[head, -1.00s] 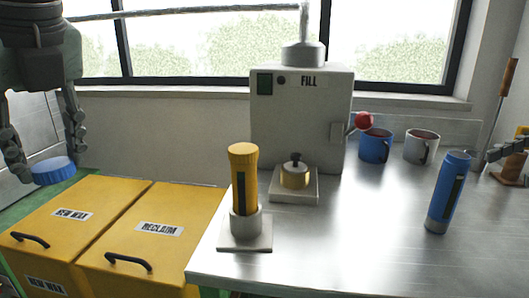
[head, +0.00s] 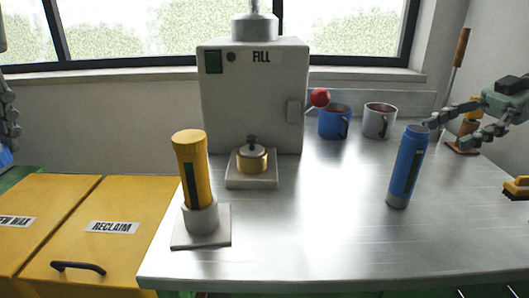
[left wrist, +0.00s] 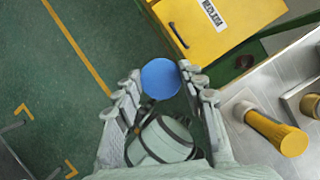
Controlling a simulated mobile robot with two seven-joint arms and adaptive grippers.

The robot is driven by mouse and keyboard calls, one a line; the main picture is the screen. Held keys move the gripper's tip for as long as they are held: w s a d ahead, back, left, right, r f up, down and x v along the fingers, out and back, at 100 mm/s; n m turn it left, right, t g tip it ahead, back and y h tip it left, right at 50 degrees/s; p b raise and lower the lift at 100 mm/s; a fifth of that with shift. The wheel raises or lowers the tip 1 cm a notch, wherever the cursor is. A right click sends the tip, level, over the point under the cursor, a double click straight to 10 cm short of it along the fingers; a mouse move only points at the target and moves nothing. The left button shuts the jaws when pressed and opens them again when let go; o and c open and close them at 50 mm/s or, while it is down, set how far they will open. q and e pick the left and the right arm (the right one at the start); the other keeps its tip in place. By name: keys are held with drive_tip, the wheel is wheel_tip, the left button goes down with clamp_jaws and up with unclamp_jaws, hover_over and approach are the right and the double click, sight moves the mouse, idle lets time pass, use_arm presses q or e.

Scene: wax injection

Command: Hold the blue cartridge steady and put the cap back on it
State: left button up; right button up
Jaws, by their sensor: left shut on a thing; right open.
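The blue cartridge (head: 407,168) stands on the steel table at the right in the head view, its top end free. My right gripper (head: 447,134) is open, reaching in from the right. Its fingers are close to the cartridge's upper right side; I cannot tell whether one touches it. My left gripper (head: 10,125) is cut off by the head view's left edge. It is shut on the blue cap (left wrist: 160,78), which sits between its fingertips in the left wrist view, above the green floor beside the yellow bins. A sliver of the cap shows in the head view (head: 5,158).
A yellow cartridge (head: 190,165) stands in a holder at the table's front left. Behind are the fill machine (head: 252,100) with a red-knobbed lever, a blue mug (head: 334,122) and a grey mug (head: 379,121). The reclaim bin (head: 120,235) is left of the table. The table's front middle is clear.

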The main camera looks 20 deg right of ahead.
sight(413, 148)
drive_tip(key=shift+b+x, duration=0.4)
drive_tip(key=shift+x, duration=1.35)
drive_tip(key=shift+x, duration=2.6)
drive_tip(key=shift+w, duration=0.1)
drive_tip(key=shift+c, duration=0.3)
drive_tip(key=shift+r, duration=0.1)
clamp_jaws()
